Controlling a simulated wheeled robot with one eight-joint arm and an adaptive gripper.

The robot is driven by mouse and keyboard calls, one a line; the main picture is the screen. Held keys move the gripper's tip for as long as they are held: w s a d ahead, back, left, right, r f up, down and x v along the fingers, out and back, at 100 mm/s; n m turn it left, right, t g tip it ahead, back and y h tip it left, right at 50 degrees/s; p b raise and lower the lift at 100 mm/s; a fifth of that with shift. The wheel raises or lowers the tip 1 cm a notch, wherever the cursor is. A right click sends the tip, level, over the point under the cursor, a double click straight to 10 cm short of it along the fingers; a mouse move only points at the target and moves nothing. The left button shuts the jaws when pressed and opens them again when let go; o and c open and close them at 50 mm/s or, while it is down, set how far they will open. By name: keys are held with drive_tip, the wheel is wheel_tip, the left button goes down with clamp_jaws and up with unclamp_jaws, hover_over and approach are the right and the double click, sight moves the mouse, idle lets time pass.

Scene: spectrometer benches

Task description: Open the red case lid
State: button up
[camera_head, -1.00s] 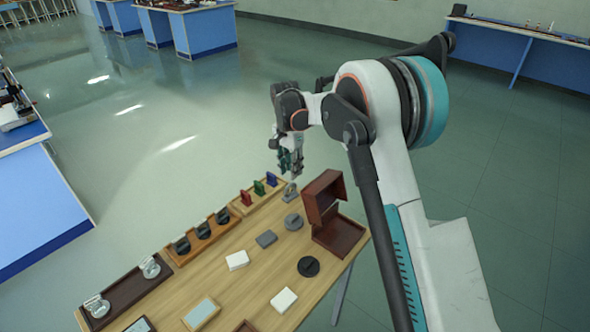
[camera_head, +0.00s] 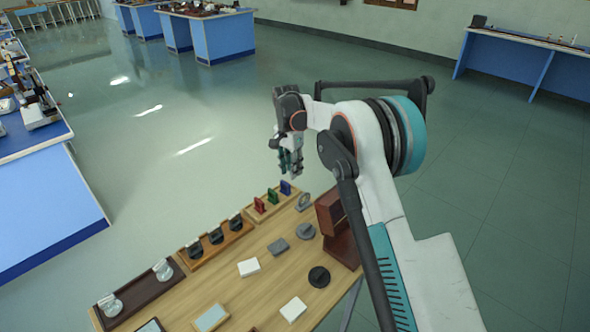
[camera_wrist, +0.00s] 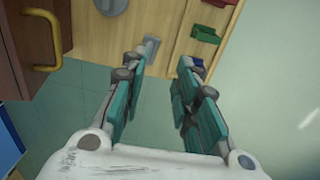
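The red-brown case (camera_head: 341,249) stands at the right end of the wooden table, partly hidden behind my arm. Its lid (camera_head: 329,211) appears raised above the base; the exact angle is hard to tell. In the wrist view a red-brown panel of the case (camera_wrist: 18,45) with a brass handle (camera_wrist: 52,40) fills the upper left. My gripper (camera_head: 290,168) hangs beyond the table's far edge, to the left of the lid and higher. In the wrist view my gripper (camera_wrist: 161,65) has its two teal fingers apart with nothing between them, clear of the handle.
Red, green and blue pieces stand in a wooden rack (camera_head: 262,213) along the table's far edge. A grey disc (camera_head: 305,231), black disc (camera_head: 319,277) and white blocks lie on the table (camera_head: 275,265). Open floor (camera_head: 180,130) lies beyond.

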drive_tip(key=shift+w+a, duration=0.2)
drive_tip(key=shift+r, duration=0.1)
wheel_tip(320, 180, up, 12)
drive_tip(key=shift+w+a, duration=0.3)
idle(0.5)
